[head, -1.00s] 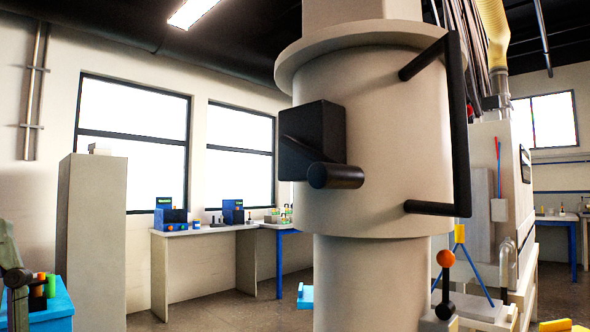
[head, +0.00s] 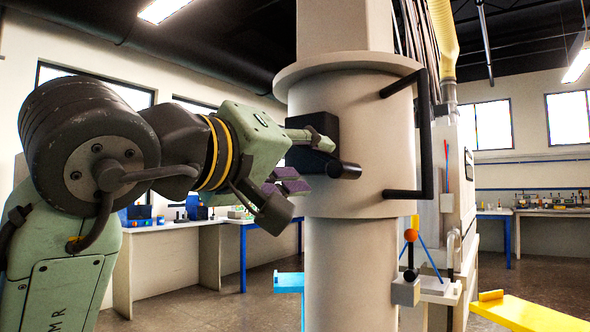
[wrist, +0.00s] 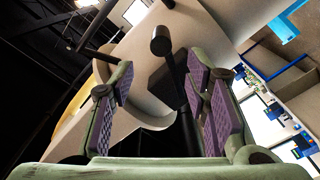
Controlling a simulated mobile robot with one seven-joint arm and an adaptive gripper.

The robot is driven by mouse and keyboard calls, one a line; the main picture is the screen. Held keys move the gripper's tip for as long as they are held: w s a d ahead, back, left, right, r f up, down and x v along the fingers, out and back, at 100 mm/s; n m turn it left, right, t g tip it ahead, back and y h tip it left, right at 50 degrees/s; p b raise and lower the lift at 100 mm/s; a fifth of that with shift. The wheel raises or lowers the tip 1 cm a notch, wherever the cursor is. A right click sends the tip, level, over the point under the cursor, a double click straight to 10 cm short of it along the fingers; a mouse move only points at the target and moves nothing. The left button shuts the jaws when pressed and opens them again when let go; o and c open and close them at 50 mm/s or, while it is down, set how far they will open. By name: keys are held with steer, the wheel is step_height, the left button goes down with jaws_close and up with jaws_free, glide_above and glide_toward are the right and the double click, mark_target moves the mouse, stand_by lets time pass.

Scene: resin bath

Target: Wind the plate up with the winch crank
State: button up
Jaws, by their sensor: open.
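The winch crank is a black arm with a round grip (head: 345,170). It sticks out beside a black box (head: 325,128) on a thick beige column (head: 375,140). My gripper (head: 312,162) is open, at the left of the column close to the crank. In the wrist view, the crank grip (wrist: 160,42) and its arm show between the two spread, purple-padded fingers (wrist: 165,100). I cannot tell whether a finger touches the crank. I cannot make out which thing is the plate.
A black bar handle (head: 426,135) stands out from the column's right side. Below it is a lever with an orange ball (head: 410,236). A yellow flat piece (head: 535,312) lies low at the right. Workbenches (head: 160,255) run along the back wall.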

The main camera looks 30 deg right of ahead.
mark_target(344, 170)
steer(key=x, duration=0.3)
steer(key=p+x, duration=0.1)
steer(key=x, duration=0.3)
steer(key=p+x, duration=0.1)
steer(key=x, duration=0.3)
steer(key=shift+s+d+f, duration=0.1)
steer(key=shift+s+f, duration=0.1)
steer(key=shift+f, duration=0.1)
steer(key=shift+c, duration=0.4)
jaws_close()
